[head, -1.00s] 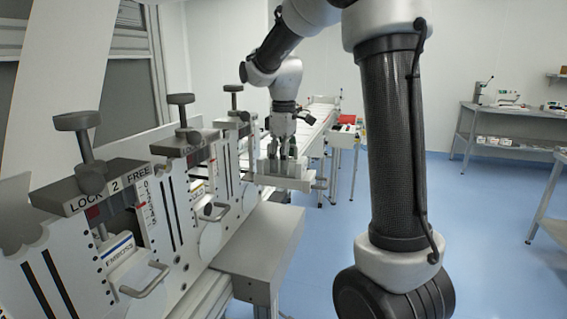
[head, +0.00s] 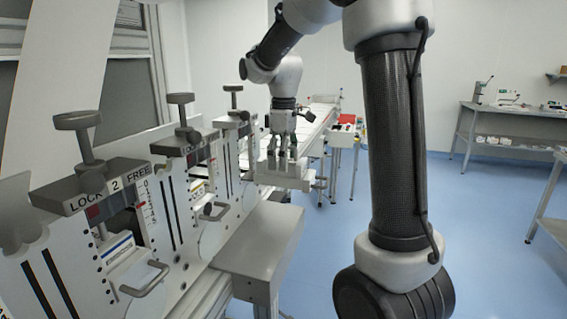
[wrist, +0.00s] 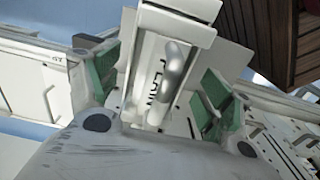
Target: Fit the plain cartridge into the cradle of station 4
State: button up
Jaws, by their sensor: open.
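The plain cartridge (wrist: 155,85) is pale, with a label reading PLAIN and a raised bar handle (wrist: 172,72). In the wrist view it lies between the green-padded fingers of my gripper (wrist: 160,92). The fingers are open, with a gap visible on both sides of the handle. In the head view my gripper (head: 282,154) points down over a light holder at the far end of the row; the cartridge is hard to make out there. The farthest visible station (head: 232,125), with a dark top block and knob, is left of my gripper. Its number and cradle are not readable.
The nearest station is marked LOCK 2 FREE (head: 105,190) and holds a cartridge labelled EMBOSS (head: 118,250). Another station (head: 190,142) stands behind it. A grey box (head: 262,240) juts out in front of the row. Open blue floor (head: 480,240) lies right.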

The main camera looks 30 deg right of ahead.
notch_tip(320, 180, up, 10)
jog(key=shift+r, duration=0.35)
jog(key=shift+s+r, duration=0.2)
jog(key=shift+s, duration=0.2)
jog(key=s+f+m+t, duration=0.2)
jog(key=s+f+m, duration=0.2)
jog(key=s, duration=0.8)
jog(key=s+f+m+t, duration=0.2)
jog(key=s+f+m, duration=0.3)
jog(key=s, duration=0.6)
jog(key=shift+s+d+f, duration=0.15)
jog(key=shift+s+d, duration=0.15)
jog(key=shift+s, duration=0.1)
jog(key=shift+s, duration=0.1)
